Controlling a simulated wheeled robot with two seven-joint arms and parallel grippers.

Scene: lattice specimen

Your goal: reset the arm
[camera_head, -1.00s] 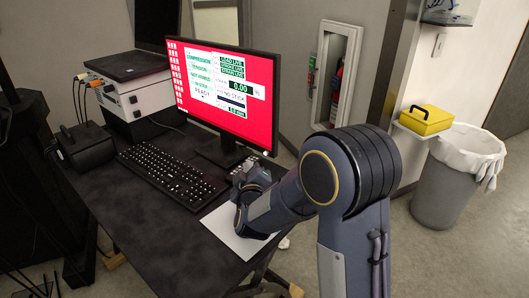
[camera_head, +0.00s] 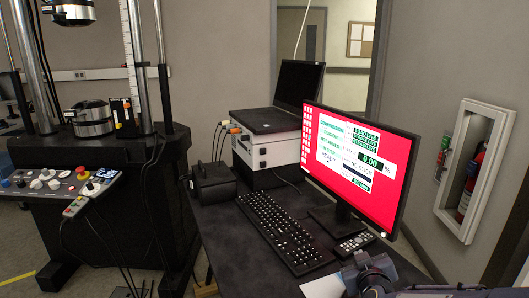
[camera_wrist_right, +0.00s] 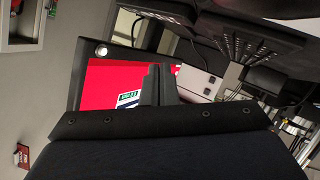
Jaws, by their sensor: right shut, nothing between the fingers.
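My right gripper (camera_head: 368,275) is at the bottom of the head view, over the front part of the dark desk (camera_head: 240,250), beside a white sheet (camera_head: 322,287). Only part of the gripper and arm shows there. In the right wrist view its two dark fingers (camera_wrist_right: 157,85) are together with nothing between them, in front of the red-screened monitor (camera_wrist_right: 105,85). My left gripper is not in view.
The monitor (camera_head: 360,165), keyboard (camera_head: 281,230) and a dark remote-like device (camera_head: 355,243) are on the desk. A laptop (camera_head: 298,85) rests on a white box (camera_head: 265,147). A testing machine (camera_head: 95,170) with a control panel (camera_head: 62,188) stands left. An extinguisher cabinet (camera_head: 475,170) is right.

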